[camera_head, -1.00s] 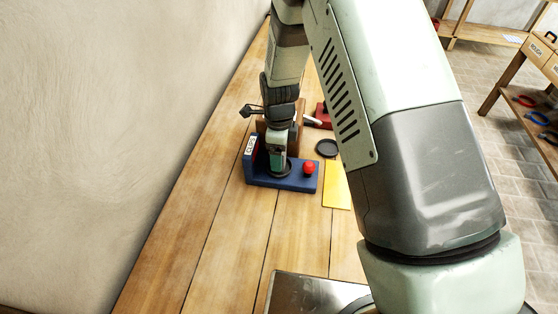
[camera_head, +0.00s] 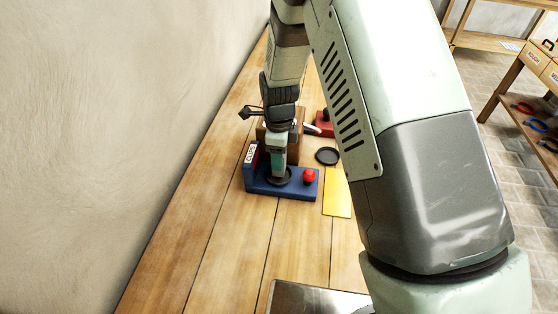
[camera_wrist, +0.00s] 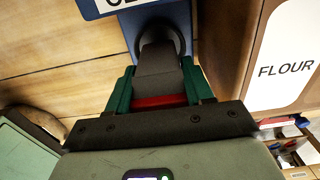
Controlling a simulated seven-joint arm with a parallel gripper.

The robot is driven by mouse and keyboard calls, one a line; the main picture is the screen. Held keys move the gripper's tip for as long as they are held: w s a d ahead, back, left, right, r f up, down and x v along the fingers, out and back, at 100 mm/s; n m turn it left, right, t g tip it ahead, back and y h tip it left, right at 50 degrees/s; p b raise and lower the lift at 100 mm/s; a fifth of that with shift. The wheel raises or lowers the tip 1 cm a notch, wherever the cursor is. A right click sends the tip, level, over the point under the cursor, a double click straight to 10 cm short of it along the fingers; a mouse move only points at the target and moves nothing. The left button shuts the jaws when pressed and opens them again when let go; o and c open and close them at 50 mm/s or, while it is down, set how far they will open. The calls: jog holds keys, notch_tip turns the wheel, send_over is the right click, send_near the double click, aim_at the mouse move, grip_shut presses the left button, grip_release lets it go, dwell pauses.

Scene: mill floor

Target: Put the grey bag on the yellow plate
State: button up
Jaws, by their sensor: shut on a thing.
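The grey bag (camera_wrist: 158,72) sits between the green fingers of my gripper (camera_wrist: 160,90) in the wrist view, and the gripper is shut on it. Its far end is over a dark round pad (camera_wrist: 160,32) on a blue stand; I cannot tell whether it touches the pad. In the head view my gripper (camera_head: 278,165) points down at the blue stand (camera_head: 290,190), and the bag is mostly hidden. The yellow plate (camera_head: 337,194) lies flat on the bench, right of the stand, with nothing on it.
The blue stand has a red knob (camera_head: 309,175) and a white label (camera_head: 251,153). A brown box (camera_wrist: 240,45) labelled FLOUR stands close beside my gripper. A black disc (camera_head: 327,156) and a red object (camera_head: 325,122) lie behind the plate. A metal tray (camera_head: 310,299) is at the front.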

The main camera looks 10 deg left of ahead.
notch_tip(320, 180, up, 7)
jog(key=shift+r, duration=0.2)
jog(key=shift+w+d+r, duration=0.1)
jog(key=shift+d+r, duration=0.05)
jog(key=shift+d, duration=0.1)
jog(key=w+d+f, duration=0.1)
jog(key=w+d, duration=0.1)
jog(key=d, duration=0.6)
jog(key=w+d+f, duration=0.2)
jog(key=d, duration=0.7)
jog(key=shift+f, duration=4.75)
jog(key=shift+f, duration=0.1)
jog(key=o, duration=1.1)
